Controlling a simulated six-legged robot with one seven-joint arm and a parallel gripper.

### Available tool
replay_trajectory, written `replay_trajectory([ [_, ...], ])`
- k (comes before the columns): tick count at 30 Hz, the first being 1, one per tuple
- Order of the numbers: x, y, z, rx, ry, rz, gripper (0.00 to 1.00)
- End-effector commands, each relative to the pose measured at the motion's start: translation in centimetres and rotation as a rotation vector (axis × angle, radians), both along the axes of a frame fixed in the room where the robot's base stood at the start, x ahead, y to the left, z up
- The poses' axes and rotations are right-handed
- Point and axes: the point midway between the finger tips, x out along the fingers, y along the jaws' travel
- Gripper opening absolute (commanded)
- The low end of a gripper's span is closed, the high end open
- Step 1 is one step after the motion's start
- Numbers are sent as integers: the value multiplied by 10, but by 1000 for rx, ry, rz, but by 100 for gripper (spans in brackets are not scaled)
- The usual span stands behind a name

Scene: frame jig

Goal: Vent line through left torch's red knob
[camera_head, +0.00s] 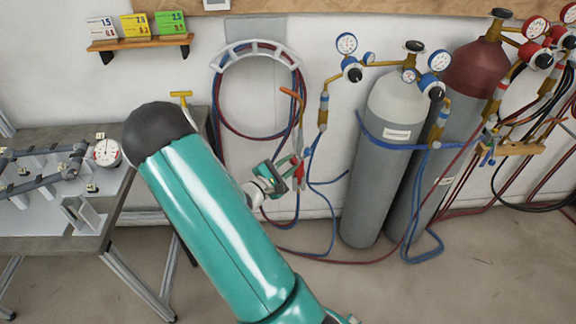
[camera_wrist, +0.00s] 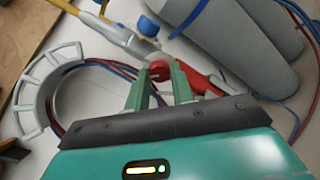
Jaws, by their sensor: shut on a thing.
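The left torch (camera_head: 300,128) hangs beside the hose rack in the head view, its orange tip up. Its red knob (camera_wrist: 160,70) sits between my two green fingertips in the wrist view, and my gripper (camera_wrist: 161,84) is shut on it. A red part (camera_wrist: 203,84) of the torch runs right from there. A blue knob (camera_wrist: 148,27) shows farther up and is not touched. In the head view my gripper (camera_head: 287,175) is at the torch's lower end, where red parts show; the fingers partly hide the knob.
The hose rack (camera_head: 262,48) with coiled red and blue hoses is just left of the torch. A grey cylinder (camera_head: 378,180) with gauges stands to the right, a red-topped one (camera_head: 475,70) beyond. A workbench (camera_head: 60,238) is at left. Loose hoses hang to the floor.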

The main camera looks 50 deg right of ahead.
Motion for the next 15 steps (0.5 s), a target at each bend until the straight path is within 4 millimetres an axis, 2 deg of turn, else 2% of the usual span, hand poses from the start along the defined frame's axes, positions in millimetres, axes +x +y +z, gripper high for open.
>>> replay_trajectory([
  [15, 1, 0, 1, -26, -482, 1, 1],
])
